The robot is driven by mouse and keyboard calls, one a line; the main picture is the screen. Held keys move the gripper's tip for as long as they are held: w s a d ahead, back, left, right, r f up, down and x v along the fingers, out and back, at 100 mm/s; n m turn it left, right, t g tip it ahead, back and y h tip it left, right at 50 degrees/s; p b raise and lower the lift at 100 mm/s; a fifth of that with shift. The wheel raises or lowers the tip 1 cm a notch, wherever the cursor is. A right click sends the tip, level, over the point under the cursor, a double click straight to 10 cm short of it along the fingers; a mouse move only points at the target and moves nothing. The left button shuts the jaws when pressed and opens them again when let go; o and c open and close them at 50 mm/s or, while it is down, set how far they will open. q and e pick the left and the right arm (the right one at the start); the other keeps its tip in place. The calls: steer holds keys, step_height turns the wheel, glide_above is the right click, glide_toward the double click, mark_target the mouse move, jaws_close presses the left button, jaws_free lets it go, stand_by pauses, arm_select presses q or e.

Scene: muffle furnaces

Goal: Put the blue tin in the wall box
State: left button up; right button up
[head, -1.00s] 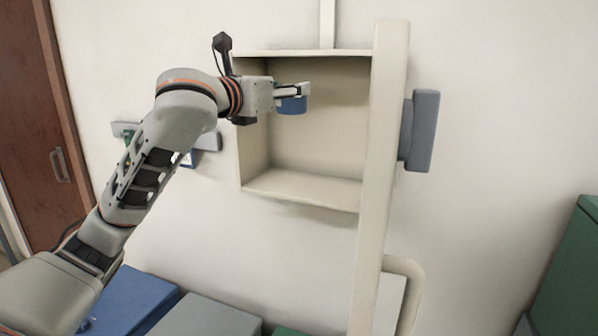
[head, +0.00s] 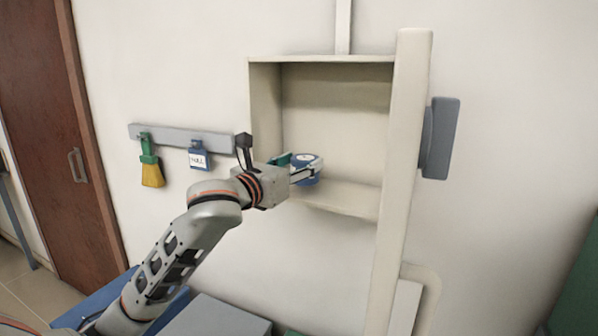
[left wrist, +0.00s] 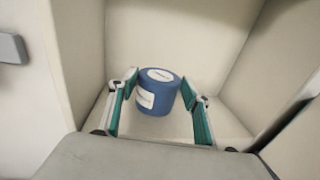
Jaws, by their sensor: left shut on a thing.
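The blue tin (head: 306,159) is upright, with a pale label on its top and side. It also shows between the fingers in the left wrist view (left wrist: 162,97). My left gripper (head: 306,172) is shut on it from the front. The wall box (head: 335,115) is a cream, open-fronted box on the wall. The tin is low in the box's opening, near the floor panel; I cannot tell whether it touches the floor. My right gripper is not in view.
The opened cream door (head: 402,150) with a grey handle block (head: 440,138) stands along the box's right side. A rail (head: 185,138) with a green-and-yellow brush (head: 150,162) and a blue tag (head: 198,157) is at left. The upper part of the box is empty.

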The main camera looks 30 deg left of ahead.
arm_select(q)
steer(key=shift+f, duration=0.95)
steer(key=o, duration=1.2)
steer(key=shift+f, duration=0.15)
steer(key=shift+c, duration=0.2)
